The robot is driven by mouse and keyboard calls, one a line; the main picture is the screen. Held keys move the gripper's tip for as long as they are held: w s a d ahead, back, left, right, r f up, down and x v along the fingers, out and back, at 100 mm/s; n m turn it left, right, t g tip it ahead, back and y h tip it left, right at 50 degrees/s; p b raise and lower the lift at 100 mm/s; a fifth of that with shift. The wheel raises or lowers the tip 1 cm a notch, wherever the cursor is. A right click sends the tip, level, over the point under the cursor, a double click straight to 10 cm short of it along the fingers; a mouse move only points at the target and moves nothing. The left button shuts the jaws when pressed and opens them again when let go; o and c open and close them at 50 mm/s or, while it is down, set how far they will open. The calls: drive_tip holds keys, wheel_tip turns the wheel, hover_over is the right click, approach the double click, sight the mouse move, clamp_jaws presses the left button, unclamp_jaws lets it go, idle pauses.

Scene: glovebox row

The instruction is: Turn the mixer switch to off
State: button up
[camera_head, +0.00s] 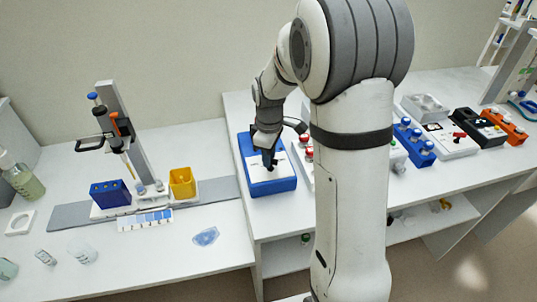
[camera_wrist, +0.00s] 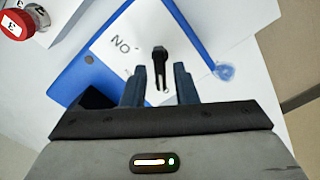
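The mixer switch is a blue box (camera_head: 285,187) with a white face on the bench in the head view; its blue rim also fills much of the wrist view (camera_wrist: 90,75). A black lever (camera_wrist: 160,62) stands out from the white face. Beside it is lettering that looks like an upside-down "ON" (camera_wrist: 121,44). My gripper (camera_wrist: 159,75) is open, with one finger on each side of the lever and a gap showing on both sides. In the head view my gripper (camera_head: 268,158) is low over the box and hides part of its face.
A red knob (camera_wrist: 16,24) is near the box in the wrist view. In the head view, a blue unit with knobs (camera_head: 413,143) and an orange unit (camera_head: 508,128) stand to the right. A pipette stand (camera_head: 125,130) and a yellow cup (camera_head: 182,182) are left.

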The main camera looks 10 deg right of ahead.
drive_tip(key=shift+o, duration=0.5)
drive_tip(key=shift+r, duration=0.4)
wheel_tip(320, 180, up, 7)
drive_tip(key=shift+f+b, duration=0.1)
drive_tip(key=shift+b, duration=0.3)
drive_tip(key=shift+s, duration=0.1)
drive_tip(key=s+r+m+t, duration=0.3)
drive_tip(key=s+m, duration=0.8)
drive_tip(key=s, duration=1)
drive_tip(key=shift+s+d+r, duration=0.3)
drive_tip(key=shift+s, duration=0.05)
